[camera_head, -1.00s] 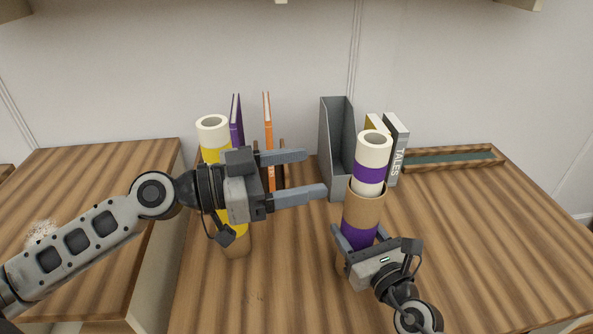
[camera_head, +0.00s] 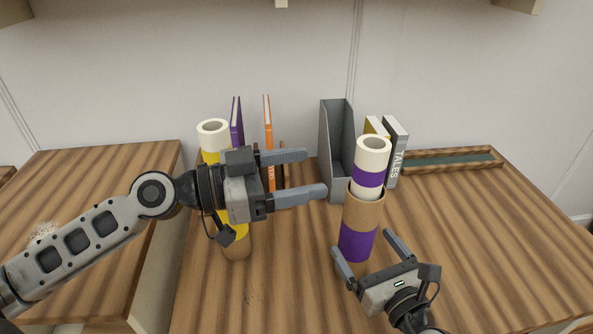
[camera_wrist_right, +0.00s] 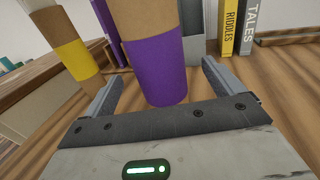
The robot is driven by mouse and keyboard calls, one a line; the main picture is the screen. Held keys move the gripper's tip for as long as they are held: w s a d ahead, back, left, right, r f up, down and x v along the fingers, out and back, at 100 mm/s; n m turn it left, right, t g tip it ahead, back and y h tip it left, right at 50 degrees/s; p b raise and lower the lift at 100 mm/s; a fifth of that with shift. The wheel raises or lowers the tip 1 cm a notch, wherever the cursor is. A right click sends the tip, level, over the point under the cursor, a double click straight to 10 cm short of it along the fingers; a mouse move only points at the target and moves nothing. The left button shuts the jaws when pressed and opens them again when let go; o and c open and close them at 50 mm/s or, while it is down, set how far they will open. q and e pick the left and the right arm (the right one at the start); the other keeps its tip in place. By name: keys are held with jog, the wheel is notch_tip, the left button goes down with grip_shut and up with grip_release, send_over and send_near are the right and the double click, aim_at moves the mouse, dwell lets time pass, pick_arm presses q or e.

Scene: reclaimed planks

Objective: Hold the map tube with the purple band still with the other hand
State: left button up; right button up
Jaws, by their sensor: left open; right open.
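The map tube with the purple band (camera_head: 358,243) stands upright on the wooden top. It is brown cardboard, with a white inner roll (camera_head: 373,155) that also has a purple band sticking up from it. My right gripper (camera_head: 364,243) is open just in front of the tube, its fingers pointing at the tube's lower part. The purple band (camera_wrist_right: 160,70) fills the space ahead of the fingers in the right wrist view. My left gripper (camera_head: 317,172) is open and empty, its fingers pointing right, apart from the purple-banded tube. It partly hides a tube with yellow bands (camera_head: 238,245).
A grey file holder (camera_head: 337,150) stands behind the purple-banded tube, with books (camera_head: 397,155) to its right. A purple book (camera_head: 236,125) and an orange book (camera_head: 267,140) stand behind my left gripper. A shallow tray (camera_head: 455,160) lies at the back right. The right side is clear.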

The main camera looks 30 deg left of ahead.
jog(key=shift+v, duration=1.4)
jog(key=shift+o, duration=0.8)
jog(key=shift+a, duration=0.1)
jog(key=v, duration=1.2)
